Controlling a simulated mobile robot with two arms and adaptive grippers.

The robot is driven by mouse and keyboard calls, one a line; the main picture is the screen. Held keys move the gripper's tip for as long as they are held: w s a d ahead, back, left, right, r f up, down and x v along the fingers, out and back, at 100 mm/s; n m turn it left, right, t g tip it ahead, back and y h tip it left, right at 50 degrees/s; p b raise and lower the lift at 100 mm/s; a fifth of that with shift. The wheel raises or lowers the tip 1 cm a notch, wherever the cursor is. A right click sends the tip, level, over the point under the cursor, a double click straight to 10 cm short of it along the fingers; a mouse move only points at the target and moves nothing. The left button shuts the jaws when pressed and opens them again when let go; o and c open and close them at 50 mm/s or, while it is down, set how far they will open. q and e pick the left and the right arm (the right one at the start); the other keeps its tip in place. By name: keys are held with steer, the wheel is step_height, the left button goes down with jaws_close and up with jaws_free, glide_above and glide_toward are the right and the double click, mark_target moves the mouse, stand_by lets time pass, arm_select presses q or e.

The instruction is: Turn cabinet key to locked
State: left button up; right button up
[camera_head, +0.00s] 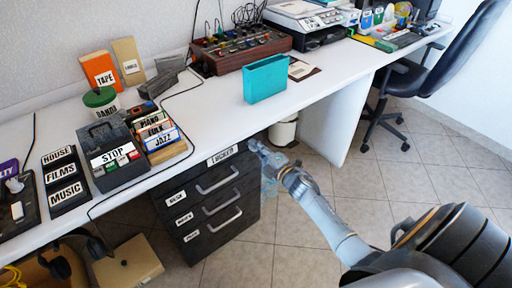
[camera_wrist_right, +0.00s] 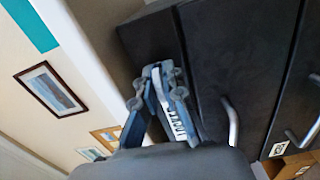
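The dark drawer cabinet (camera_head: 212,197) stands under the white desk. A white label (camera_head: 222,156) on its top front strip appears to read LOCKED; part of it also shows in the right wrist view (camera_wrist_right: 181,122). My right gripper (camera_head: 256,147) is at the upper right corner of the cabinet front, just right of the label. In the right wrist view my right gripper (camera_wrist_right: 160,78) has its fingers close together beside the label, against the top strip. I cannot make out the key; the fingers cover that spot. Whether they hold it is unclear. My left gripper is not in view.
The desk (camera_head: 215,98) overhangs the cabinet closely. Three drawer handles (camera_head: 220,202) stick out below the label. The tiled floor (camera_head: 290,230) before the cabinet is clear.

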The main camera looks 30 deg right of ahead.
steer(key=shift+o, duration=1.4)
steer(key=shift+s, duration=0.1)
steer(key=s+d, duration=0.1)
steer(key=s, duration=1)
steer(key=shift+s, duration=0.4)
